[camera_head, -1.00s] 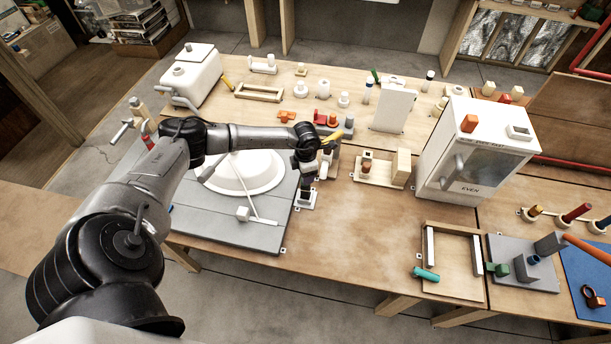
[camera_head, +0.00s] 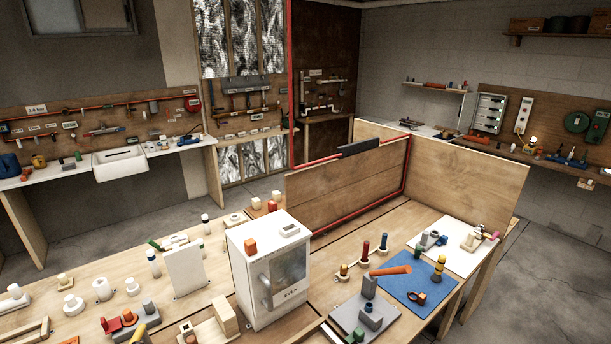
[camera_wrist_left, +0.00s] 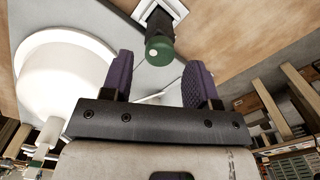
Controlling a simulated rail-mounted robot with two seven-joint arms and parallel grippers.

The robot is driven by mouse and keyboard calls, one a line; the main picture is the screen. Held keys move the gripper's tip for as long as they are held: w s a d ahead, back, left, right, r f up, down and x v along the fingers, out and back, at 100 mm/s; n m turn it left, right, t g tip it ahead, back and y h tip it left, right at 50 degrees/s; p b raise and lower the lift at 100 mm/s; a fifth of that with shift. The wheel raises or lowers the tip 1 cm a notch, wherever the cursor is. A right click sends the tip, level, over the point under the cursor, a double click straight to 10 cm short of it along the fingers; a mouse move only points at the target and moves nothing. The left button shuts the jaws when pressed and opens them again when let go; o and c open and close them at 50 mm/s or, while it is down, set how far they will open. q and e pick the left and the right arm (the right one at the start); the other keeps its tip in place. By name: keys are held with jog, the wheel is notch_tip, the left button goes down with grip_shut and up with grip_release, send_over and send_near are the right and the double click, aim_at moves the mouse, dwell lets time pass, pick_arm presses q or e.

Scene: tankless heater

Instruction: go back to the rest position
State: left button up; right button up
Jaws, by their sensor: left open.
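My left gripper (camera_wrist_left: 155,82) shows in the left wrist view with its two dark purple fingers spread apart and nothing between them. A dark post with a green round end (camera_wrist_left: 159,50) on a white base is just beyond the fingertips, apart from them as far as I can tell. A white round basin (camera_wrist_left: 65,85) lies to the left of the fingers. Neither of my arms shows in the head view now, and my right gripper is in no view.
In the head view a white heater box (camera_head: 268,275) stands on the wooden bench beside a white upright panel (camera_head: 185,270). A blue mat (camera_head: 420,275) and a grey block fixture (camera_head: 365,318) lie to the right. Wooden partition boards (camera_head: 345,195) rise behind. Several small fittings crowd the bench's left part.

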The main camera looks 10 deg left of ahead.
pick_arm(q)
jog(key=w+d+r+n+t+h, duration=0.45)
jog(key=w+d+r+t, duration=0.35)
jog(key=w+r+t, duration=0.4)
notch_tip(320, 180, up, 17)
jog(key=w+d+n+t+y, duration=0.3)
jog(key=n+t+y, duration=0.5)
jog(key=n, duration=0.7)
jog(key=s+d+f+n+g+h, duration=0.1)
jog(key=s+d+f+n+g, duration=0.55)
jog(key=s, duration=0.25)
jog(key=s+d+f+n+g, duration=0.55)
jog(key=s+d+n, duration=0.2)
jog(key=s, duration=0.25)
jog(key=s+d+f+n+g+h, duration=0.1)
jog(key=s+d+f+g, duration=0.15)
jog(key=s+f, duration=0.6)
jog(key=s+d+f+n+g+h, duration=0.25)
jog(key=s+f, duration=0.25)
jog(key=s, duration=0.6)
notch_tip(320, 180, up, 17)
jog(key=p, duration=1.7)
jog(key=shift+s+d+r+m+y, duration=0.2)
jog(key=shift+s+m+y, duration=0.1)
jog(key=shift+y, duration=0.1)
